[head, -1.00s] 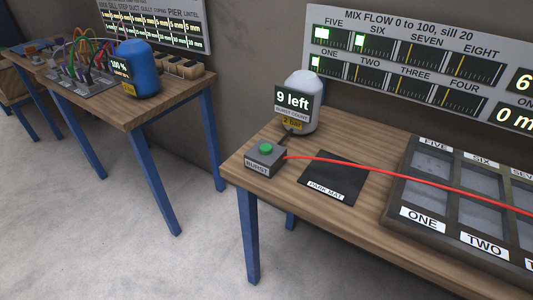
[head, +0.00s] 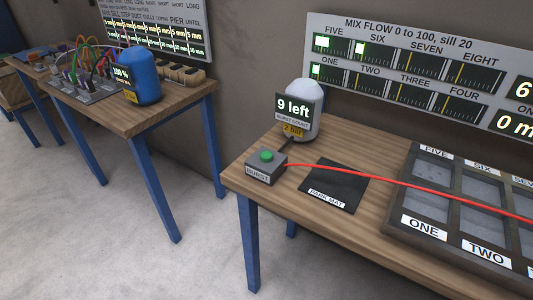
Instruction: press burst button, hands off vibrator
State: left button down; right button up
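The burst button is a green button (head: 266,156) on a grey box labelled BURST (head: 262,170), at the left front corner of the near wooden table (head: 290,210). A white tank (head: 304,112) stands just behind it, with a display (head: 295,108) reading "9 left" and a yellow "2 bar" tag (head: 292,130). A red cable or hose (head: 400,184) runs from the box to the right and out of view. I cannot make out a vibrator in view. Neither of my grippers is in view.
The black park mat (head: 334,186) lies bare right of the button. A dark tray (head: 392,222) with labelled compartments stands at the right. The wall panel (head: 330,24) headed MIX FLOW has some lit green squares. A second table (head: 130,118) with a blue tank (head: 144,76) stands at left.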

aim_at(265, 157)
jog(key=i+j, duration=0.2)
jog(key=j, duration=0.2)
jog(key=i+j, duration=0.2)
jog(key=j, duration=0.2)
jog(key=z, duration=1.55)
